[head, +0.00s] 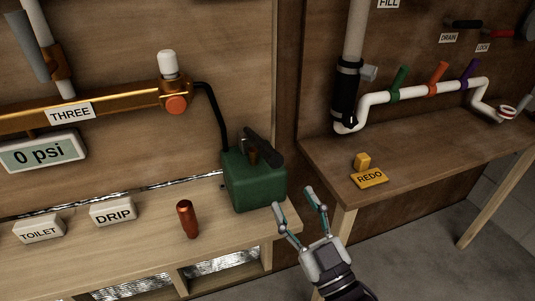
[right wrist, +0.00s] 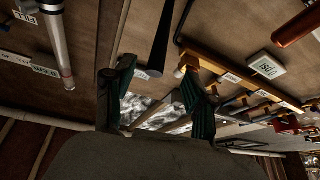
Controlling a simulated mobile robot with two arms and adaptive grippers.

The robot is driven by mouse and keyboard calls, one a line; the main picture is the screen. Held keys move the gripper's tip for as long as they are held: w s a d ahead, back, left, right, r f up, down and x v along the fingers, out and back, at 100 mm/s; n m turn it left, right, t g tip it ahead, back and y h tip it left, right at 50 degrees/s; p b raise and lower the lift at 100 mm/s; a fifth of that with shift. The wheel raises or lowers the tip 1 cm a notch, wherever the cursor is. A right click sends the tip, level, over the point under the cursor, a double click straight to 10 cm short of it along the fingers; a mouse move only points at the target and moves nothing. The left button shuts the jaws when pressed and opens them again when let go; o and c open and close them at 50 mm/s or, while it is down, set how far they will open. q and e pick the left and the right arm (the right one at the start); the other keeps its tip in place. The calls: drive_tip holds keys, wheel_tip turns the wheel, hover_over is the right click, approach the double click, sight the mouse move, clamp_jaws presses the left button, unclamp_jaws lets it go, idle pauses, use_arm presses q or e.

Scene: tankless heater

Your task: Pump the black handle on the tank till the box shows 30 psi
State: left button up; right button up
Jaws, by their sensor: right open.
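The green tank (head: 253,181) stands at the right end of the left wooden bench. Its black handle (head: 262,151) is on top and slants down to the right. A black hose (head: 218,115) runs from the tank up to the copper pipe. The display box (head: 40,152) on the wall at left reads 0 psi. My right gripper (head: 294,198) is open and empty, in front of and to the right of the tank, apart from the handle. In the right wrist view a dark tapered bar (right wrist: 161,40) shows beyond the open fingers; I cannot tell if it is the handle. My left gripper is not in view.
A copper cylinder (head: 187,219) stands on the bench before the tank, with DRIP (head: 113,211) and TOILET (head: 38,228) blocks to its left. The right bench has a yellow REDO block (head: 369,179) and a white pipe with coloured valves. A gap separates the benches.

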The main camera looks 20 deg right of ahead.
sight(267, 152)
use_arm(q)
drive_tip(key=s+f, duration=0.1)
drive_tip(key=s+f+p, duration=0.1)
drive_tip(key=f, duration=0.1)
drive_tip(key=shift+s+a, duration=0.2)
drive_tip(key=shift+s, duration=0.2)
use_arm(e)
drive_tip(key=x, duration=1.2)
drive_tip(key=shift+w, duration=0.2)
clamp_jaws()
